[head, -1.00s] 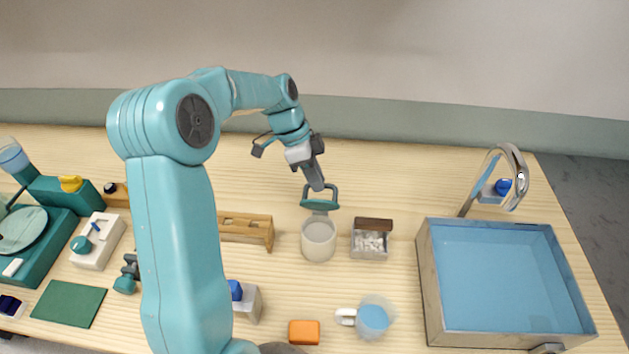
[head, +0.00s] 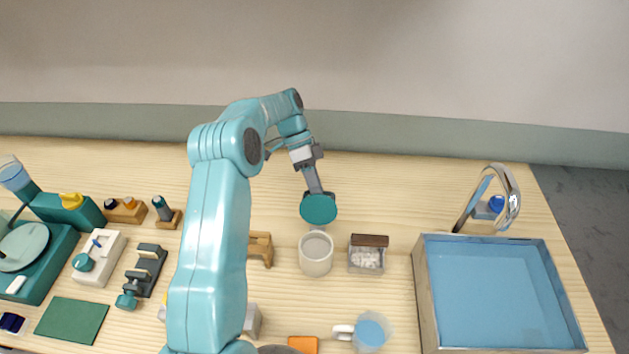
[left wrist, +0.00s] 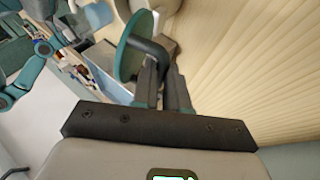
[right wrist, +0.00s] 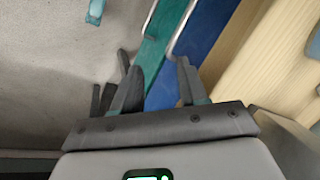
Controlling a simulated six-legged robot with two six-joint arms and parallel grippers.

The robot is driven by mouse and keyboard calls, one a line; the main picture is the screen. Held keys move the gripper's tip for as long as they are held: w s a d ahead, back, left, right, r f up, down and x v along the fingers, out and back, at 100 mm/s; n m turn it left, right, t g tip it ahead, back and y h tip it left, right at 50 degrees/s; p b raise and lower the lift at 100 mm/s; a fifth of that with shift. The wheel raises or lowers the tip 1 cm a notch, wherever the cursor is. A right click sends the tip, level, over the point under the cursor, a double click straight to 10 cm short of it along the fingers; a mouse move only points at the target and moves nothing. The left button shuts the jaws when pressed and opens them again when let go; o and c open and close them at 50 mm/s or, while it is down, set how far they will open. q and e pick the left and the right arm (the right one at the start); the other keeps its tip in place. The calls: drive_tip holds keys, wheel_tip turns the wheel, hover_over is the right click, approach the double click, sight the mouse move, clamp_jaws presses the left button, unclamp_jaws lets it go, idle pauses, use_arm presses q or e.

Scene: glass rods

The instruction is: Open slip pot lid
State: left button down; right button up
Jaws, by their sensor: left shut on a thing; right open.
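The slip pot (head: 316,256) is a pale cup standing on the table, open at the top with light grey slip inside. Its lid is a round teal disc (head: 318,209), raised on edge just behind the pot's rim, facing the head camera. My left gripper (head: 317,191) is shut on the lid's dark bar handle from behind. In the left wrist view the lid (left wrist: 132,45) and handle (left wrist: 150,52) show at the fingertips of that gripper (left wrist: 160,78). My right gripper (right wrist: 155,75) is open and empty, seen only in its own wrist view.
A small box of white pieces with a brown lid (head: 369,241) stands close right of the pot. A blue sink (head: 500,290) with a tap is further right. A jug (head: 369,330) and orange block (head: 303,344) lie in front. Pottery tools fill the left; the table behind is clear.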

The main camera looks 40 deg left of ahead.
use_arm(q)
drive_tip(key=shift+w+f, duration=0.1)
idle(0.3)
drive_tip(key=c, duration=1.1)
unclamp_jaws()
drive_tip(key=shift+c, duration=0.2)
